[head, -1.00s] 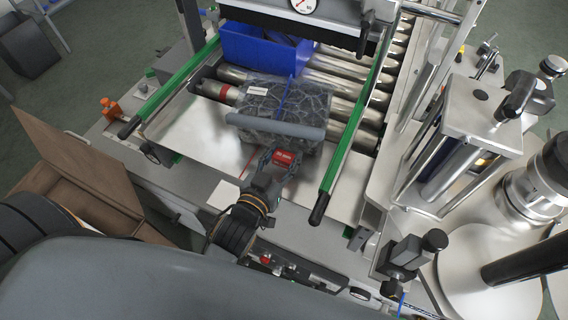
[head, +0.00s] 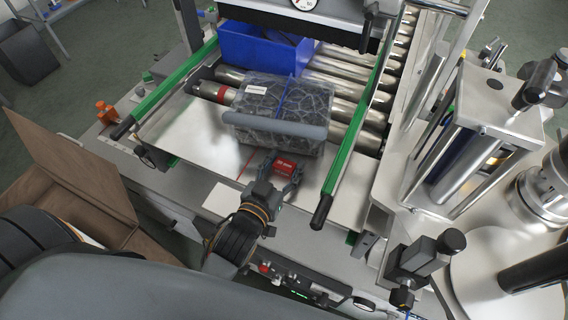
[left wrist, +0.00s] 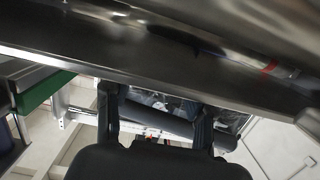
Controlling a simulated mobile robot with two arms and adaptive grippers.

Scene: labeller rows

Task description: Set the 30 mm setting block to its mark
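The red setting block (head: 284,168), with small pale lettering on top, stands on the bright metal plate just in front of the clear lidded box. My left gripper (head: 281,172) is at the block, one finger on each side. In the left wrist view its two fingers (left wrist: 156,112) stand well apart, and I see no block between them. Whether a finger touches the block I cannot tell. A thin red line (head: 246,164) shows on the plate left of the gripper. My right gripper is not in view.
A grey bar (head: 275,129) crosses the front of the dark-patterned box (head: 262,92). Green rails (head: 347,140) flank the plate, with rollers and a blue bin (head: 255,47) behind. A white card (head: 219,199) lies at the plate's front. Machine columns crowd the right.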

